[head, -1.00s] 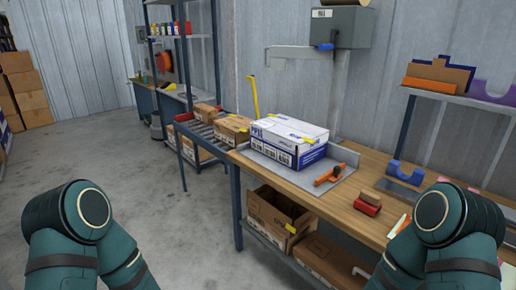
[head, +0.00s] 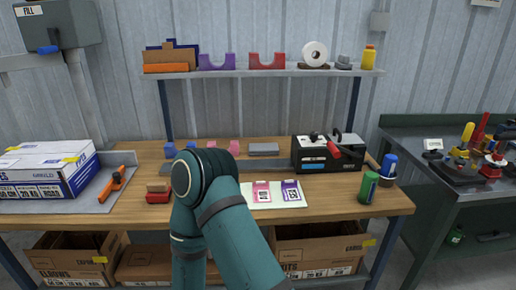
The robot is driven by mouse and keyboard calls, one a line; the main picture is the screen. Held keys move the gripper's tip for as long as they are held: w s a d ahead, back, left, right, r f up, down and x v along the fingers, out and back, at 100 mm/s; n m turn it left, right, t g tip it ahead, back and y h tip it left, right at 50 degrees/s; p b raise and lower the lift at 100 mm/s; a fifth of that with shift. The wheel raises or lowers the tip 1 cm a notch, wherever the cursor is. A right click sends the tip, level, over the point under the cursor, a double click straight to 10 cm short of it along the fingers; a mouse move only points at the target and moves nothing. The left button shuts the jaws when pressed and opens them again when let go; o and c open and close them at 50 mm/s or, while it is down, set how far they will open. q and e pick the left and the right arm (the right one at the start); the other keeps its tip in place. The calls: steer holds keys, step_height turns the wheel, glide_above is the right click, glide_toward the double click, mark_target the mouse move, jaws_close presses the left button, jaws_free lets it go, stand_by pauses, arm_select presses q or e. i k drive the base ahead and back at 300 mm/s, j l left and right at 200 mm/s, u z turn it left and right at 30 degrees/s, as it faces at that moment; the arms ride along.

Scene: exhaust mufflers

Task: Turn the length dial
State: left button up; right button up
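A black and grey benchtop machine (head: 322,154) with a red-tipped lever (head: 342,148) stands on the right part of the wooden workbench (head: 345,206). It has small dark knobs on top and a white label on its front. I cannot make out which part is the length dial. One teal arm of mine, by its place my right, rises in front of the bench at centre left and hides part of the bench top. Neither gripper shows.
Left: a white-blue box (head: 40,168) and orange-handled tool (head: 118,182). Mid-bench: label cards (head: 275,194). Right: a green can (head: 368,187) and blue-topped container (head: 388,167). A shelf (head: 225,73) runs above; a dark side bench (head: 420,150) stands far right.

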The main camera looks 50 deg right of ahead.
mark_target(314, 135)
steer(key=z, duration=2.3)
steer(key=i+j+z, duration=0.3)
